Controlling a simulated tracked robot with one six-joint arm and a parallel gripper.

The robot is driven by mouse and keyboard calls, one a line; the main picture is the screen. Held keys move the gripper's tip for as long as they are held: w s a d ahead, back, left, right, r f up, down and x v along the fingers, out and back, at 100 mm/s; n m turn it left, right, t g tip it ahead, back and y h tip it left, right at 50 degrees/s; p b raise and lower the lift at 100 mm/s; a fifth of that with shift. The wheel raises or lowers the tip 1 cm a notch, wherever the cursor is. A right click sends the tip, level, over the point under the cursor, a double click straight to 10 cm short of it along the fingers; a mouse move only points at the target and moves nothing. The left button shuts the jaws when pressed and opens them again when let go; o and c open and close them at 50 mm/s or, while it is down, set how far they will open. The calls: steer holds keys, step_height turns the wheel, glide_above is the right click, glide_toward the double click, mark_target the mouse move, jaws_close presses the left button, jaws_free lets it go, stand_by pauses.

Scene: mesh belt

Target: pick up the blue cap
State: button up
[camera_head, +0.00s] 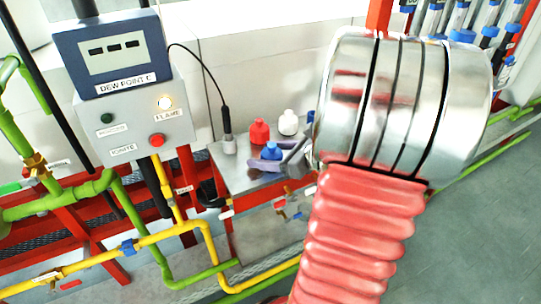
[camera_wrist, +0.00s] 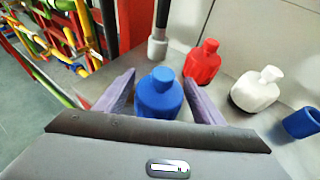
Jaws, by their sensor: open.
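The blue cap (camera_wrist: 158,98) is a bottle-like piece with a wide faceted body and a narrower round top. It stands upright in the middle of the wrist view, and its lower front is hidden by my gripper's body. My gripper (camera_wrist: 159,80) is open, with one purple-grey finger on each side of the cap. I cannot tell whether either finger touches it. In the head view the blue cap (camera_head: 271,151) shows on the metal table top, with my gripper (camera_head: 283,162) close around it.
A red piece (camera_wrist: 203,63) and a white piece (camera_wrist: 257,89) stand behind and right of the cap. A blue cylinder (camera_wrist: 301,122) is farther right. A grey probe (camera_head: 228,144) with a black cable stands left. Yellow and green pipes (camera_head: 203,228) run before the table (camera_head: 228,176).

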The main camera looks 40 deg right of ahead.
steer(key=shift+x, duration=1.1)
steer(key=shift+c, duration=0.5)
steer(key=c, duration=0.9)
